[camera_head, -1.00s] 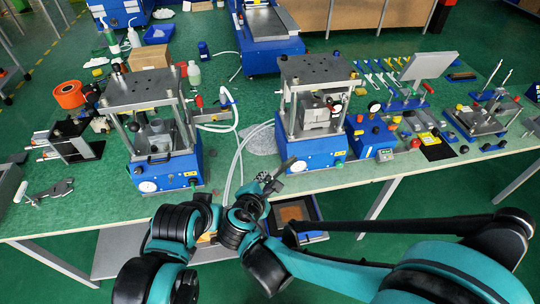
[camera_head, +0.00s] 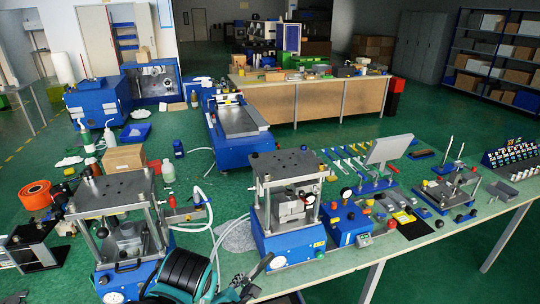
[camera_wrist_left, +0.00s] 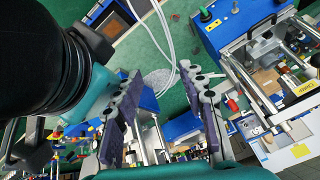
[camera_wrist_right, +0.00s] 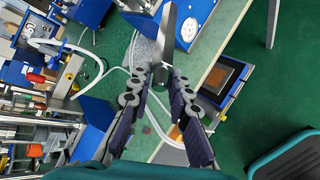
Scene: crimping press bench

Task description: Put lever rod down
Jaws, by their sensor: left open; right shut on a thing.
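The lever rod (camera_head: 261,266) is a slim dark grey bar. It tilts up to the right at the bottom of the head view, in front of the middle press. My right gripper (camera_head: 243,289) is shut on its lower end. In the right wrist view the rod (camera_wrist_right: 166,35) stands out from between the fingertips of my right gripper (camera_wrist_right: 154,82), above the bench edge. My left gripper (camera_wrist_left: 159,75) is open and empty in the left wrist view. In the head view its fingers are not visible.
The middle press (camera_head: 289,205) and left press (camera_head: 120,235) stand on the green bench (camera_head: 335,272). White hoses (camera_head: 212,215) run between them. A blue control box (camera_head: 347,224) is right of the middle press. A dark tray (camera_wrist_right: 225,78) lies below the bench edge.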

